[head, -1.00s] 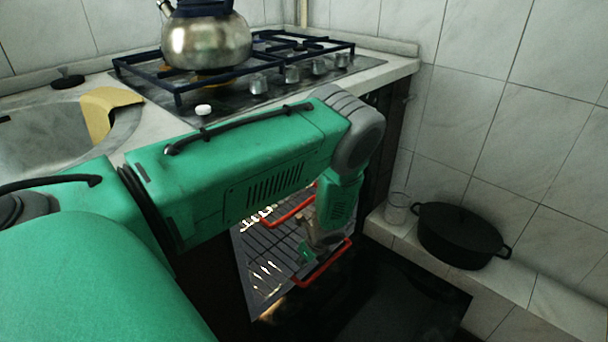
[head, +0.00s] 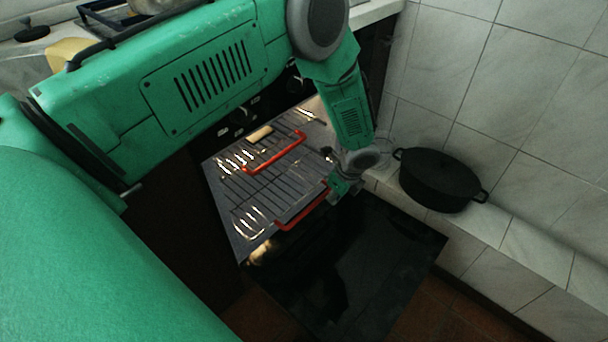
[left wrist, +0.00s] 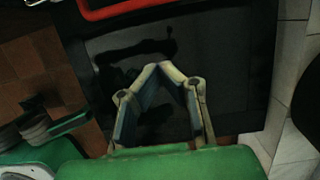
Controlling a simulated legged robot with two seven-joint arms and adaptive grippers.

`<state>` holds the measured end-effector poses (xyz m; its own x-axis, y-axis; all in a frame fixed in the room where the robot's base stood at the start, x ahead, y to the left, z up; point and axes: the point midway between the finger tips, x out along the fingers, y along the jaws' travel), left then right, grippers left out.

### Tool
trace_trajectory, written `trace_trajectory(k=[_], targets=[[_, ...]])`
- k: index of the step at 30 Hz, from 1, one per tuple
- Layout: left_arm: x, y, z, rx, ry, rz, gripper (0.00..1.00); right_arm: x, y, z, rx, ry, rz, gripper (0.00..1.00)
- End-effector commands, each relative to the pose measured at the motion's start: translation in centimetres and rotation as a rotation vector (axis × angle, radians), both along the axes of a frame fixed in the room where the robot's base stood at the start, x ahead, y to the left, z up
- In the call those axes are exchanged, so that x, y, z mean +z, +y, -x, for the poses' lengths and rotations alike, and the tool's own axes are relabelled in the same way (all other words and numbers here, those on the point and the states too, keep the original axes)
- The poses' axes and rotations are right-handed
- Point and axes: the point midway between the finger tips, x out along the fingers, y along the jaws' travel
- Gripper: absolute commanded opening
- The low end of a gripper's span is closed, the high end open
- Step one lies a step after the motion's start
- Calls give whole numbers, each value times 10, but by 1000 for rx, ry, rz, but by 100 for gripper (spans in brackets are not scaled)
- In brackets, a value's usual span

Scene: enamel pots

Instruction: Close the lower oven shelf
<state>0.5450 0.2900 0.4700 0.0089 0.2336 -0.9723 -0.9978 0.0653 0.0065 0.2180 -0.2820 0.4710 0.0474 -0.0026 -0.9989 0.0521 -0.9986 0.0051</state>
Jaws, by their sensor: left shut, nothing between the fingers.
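The oven stands open, its black door (head: 360,265) folded down. A wire-grid oven shelf (head: 235,210) juts out over the door, with a red handle (head: 303,211) at its front edge. A second red handle (head: 275,152) shows further back; I cannot tell clearly how the two shelves are stacked. My left gripper (head: 335,195) is beside the right end of the front handle; I cannot tell whether it touches. In the left wrist view my left gripper's fingertips (left wrist: 160,68) meet, empty, over the black door, with a red handle (left wrist: 115,10) ahead. My right gripper is out of view.
A black lidded pot (head: 440,182) sits on the tiled ledge (head: 510,245) at right, beside a glass jar (head: 378,148). The tiled wall (head: 530,100) bounds the right side. The stove top, with part of a kettle (head: 155,5), is above. Brown floor tiles (head: 460,315) show below.

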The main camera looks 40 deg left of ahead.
Motion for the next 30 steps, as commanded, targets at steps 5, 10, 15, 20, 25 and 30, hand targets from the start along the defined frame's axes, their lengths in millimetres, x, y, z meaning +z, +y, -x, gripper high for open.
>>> trace_trajectory(k=[5, 10, 15, 20, 25, 30], targets=[[-12, -2, -4, -6, -1, 7, 0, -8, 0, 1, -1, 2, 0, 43], [-47, 6, -4, -6, 0, 9, 0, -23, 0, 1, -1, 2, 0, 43], [-83, 14, -4, -5, 0, 6, 0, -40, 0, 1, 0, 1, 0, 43], [-99, 30, -6, -2, -3, 4, 0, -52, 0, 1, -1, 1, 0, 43], [-101, 49, -8, -4, -4, 5, 0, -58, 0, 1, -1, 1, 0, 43], [-102, 57, -8, -7, -2, 5, 0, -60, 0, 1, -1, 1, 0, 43]])
